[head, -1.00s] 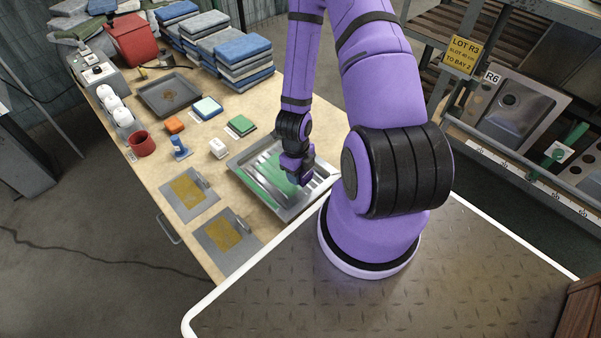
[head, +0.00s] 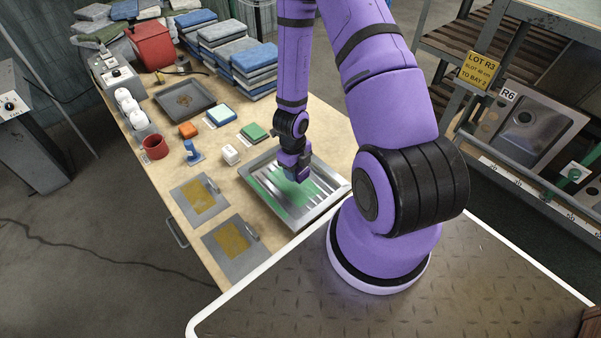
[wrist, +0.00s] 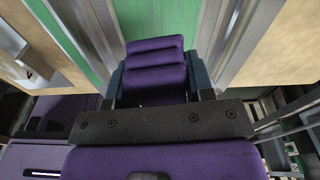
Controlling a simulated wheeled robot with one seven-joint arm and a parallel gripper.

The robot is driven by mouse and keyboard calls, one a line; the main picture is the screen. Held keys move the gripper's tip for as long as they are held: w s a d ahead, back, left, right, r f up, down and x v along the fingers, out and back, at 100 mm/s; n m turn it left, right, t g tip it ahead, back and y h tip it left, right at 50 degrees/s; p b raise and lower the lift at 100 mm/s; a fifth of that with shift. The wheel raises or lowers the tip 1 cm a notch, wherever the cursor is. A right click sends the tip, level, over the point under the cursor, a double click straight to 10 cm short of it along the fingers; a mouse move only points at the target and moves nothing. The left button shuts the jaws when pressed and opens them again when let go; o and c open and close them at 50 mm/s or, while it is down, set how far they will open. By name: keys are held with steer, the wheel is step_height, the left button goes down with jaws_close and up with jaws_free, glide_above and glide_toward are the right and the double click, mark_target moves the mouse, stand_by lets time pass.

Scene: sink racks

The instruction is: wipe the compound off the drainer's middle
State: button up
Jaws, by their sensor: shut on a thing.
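The drainer (head: 334,200) is a grey ribbed metal tray on the bench. Green compound (head: 266,186) is smeared over its middle, on both sides of my gripper; a broad green band (wrist: 150,18) also shows in the wrist view. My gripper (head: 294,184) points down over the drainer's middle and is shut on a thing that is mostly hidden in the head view. In the wrist view a purple ribbed block (wrist: 157,70) sits between dark teal sides; I cannot tell whether it is the held thing. Contact with the surface is not clear.
Two grey plates with yellow-brown patches (head: 201,197) lie left of the drainer. Folded cloths (head: 240,62) are stacked at the back.

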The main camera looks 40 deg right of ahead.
mark_target(309, 169)
steer(key=shift+w+r, duration=0.15)
steer(key=shift+w, duration=2.55)
steer(key=shift+w+r, duration=0.15)
steer(key=shift+w, duration=2.55)
steer(key=shift+s+d+r, duration=0.1)
steer(key=shift+d+r, duration=0.05)
steer(key=shift+d, duration=0.85)
steer(key=shift+s+r, duration=0.2)
steer(key=shift+s, duration=3.25)
steer(key=shift+s+f, duration=0.1)
steer(key=shift+s, duration=0.45)
steer(key=shift+s+r, duration=0.2)
steer(key=shift+s, duration=1.3)
steer(key=shift+s+r, duration=0.15)
steer(key=shift+s, duration=1.3)
steer(key=shift+w+r, duration=0.1)
steer(key=shift+w, duration=2.85)
steer(key=shift+w+r, duration=0.15)
steer(key=shift+w, duration=1.05)
steer(key=shift+w+r, duration=0.1)
steer(key=shift+w, duration=1.1)
